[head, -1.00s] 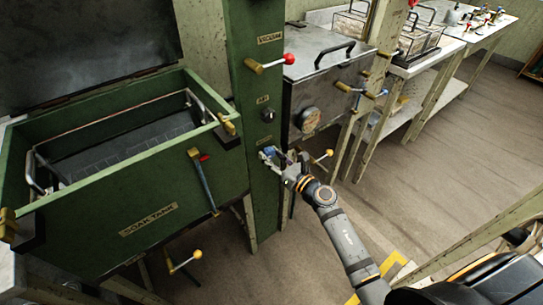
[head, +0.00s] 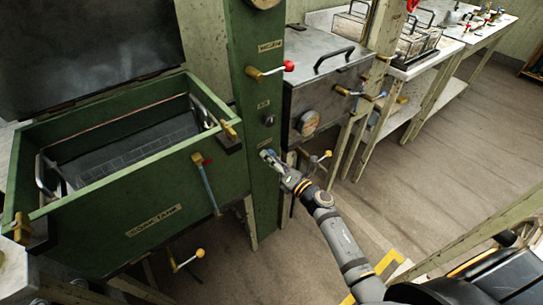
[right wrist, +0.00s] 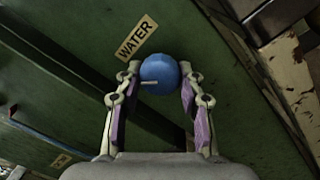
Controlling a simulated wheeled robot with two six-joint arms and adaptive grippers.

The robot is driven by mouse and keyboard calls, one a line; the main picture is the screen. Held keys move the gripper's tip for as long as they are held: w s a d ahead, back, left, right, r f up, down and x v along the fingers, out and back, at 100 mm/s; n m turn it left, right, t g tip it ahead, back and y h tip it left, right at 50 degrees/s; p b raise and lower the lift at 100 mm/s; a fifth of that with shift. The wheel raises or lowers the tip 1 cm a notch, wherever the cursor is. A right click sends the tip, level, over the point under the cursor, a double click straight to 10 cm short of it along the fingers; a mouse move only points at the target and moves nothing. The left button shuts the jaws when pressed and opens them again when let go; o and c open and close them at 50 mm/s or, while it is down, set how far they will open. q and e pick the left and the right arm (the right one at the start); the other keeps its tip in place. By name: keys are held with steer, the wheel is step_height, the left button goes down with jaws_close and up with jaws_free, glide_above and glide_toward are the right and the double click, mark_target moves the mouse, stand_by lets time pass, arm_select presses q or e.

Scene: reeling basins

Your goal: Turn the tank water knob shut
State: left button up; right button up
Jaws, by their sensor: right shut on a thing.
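The water knob (right wrist: 158,73) is round and blue with a pale pointer line, on a green panel beside a WATER label (right wrist: 136,38) in the right wrist view. My right gripper (right wrist: 160,82) is shut on it, one fingertip at each side. In the head view, my right gripper (head: 268,157) is at the lower part of the green post (head: 263,195), where its fingers hide most of the knob. The soak tank (head: 140,238) is green, open-topped and left of the post. My left gripper is not in view.
A red-tipped lever (head: 288,66) and a dark knob (head: 268,119) are higher on the post. A blue-handled lever (head: 208,186) is on the tank's front. A grey metal box (head: 325,75) stands right of the post. Open floor (head: 440,175) lies at the right.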

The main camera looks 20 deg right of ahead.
steer(key=m+p, duration=0.1)
steer(key=m, duration=0.2)
steer(key=m+p, duration=0.2)
steer(key=m, duration=0.1)
steer(key=shift+r+m, duration=0.2)
steer(key=shift+m, duration=0.2)
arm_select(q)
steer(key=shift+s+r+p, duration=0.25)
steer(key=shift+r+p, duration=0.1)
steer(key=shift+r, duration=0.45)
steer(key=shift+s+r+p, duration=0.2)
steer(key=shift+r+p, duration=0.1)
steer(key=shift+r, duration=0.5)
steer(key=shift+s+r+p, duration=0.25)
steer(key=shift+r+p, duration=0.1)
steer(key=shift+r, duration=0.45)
arm_select(e)
steer(key=shift+f+m+h, duration=0.1)
steer(key=shift+m+h, duration=0.3)
steer(key=shift+m, duration=1.5)
steer(key=o, duration=1.2)
steer(key=v, duration=1.2)
steer(key=shift+a+f, duration=0.1)
steer(key=shift+f, duration=0.1)
